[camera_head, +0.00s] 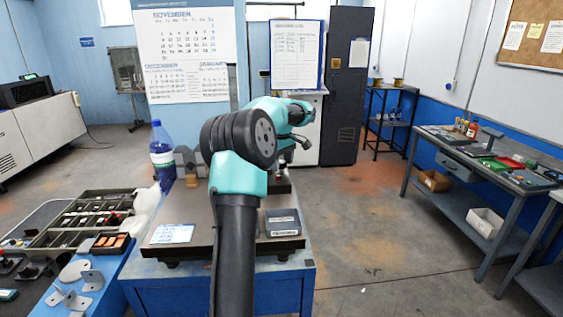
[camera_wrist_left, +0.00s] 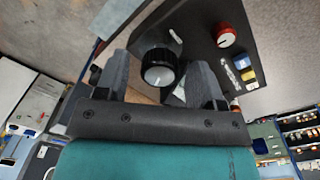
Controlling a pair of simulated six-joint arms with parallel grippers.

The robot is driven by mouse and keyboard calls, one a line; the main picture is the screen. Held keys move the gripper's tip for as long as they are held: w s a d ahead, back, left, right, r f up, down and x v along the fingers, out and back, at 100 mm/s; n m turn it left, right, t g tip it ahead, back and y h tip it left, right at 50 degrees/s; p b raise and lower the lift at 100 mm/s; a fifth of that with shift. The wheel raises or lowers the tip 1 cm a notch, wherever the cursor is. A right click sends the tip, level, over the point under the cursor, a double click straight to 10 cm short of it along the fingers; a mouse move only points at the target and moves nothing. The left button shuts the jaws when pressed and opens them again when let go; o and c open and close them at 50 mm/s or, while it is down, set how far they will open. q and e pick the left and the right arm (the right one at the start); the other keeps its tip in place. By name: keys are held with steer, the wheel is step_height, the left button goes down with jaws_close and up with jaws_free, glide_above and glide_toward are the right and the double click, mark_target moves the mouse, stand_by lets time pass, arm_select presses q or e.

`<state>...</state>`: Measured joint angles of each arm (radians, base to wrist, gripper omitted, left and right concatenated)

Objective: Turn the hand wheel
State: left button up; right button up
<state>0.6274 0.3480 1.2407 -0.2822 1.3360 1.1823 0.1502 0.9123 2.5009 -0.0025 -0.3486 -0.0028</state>
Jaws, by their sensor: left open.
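In the left wrist view, a round black ribbed knob with a pale cap, which looks like the hand wheel (camera_wrist_left: 158,68), stands on a dark panel (camera_wrist_left: 196,26). My left gripper (camera_wrist_left: 161,72) is open, with one finger on each side of the knob. I cannot tell whether either finger touches it. In the head view my own arm hides the hand wheel, and the fingers cannot be made out clearly behind it. My right gripper is in neither view.
A red knob (camera_wrist_left: 226,37) is on the same panel. Parts trays (camera_head: 88,212) stand at left. A workbench (camera_head: 468,160) stands at right; the floor between is mostly clear.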

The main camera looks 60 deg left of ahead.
arm_select(q)
steer(key=c, duration=0.9)
steer(key=shift+m, duration=0.5)
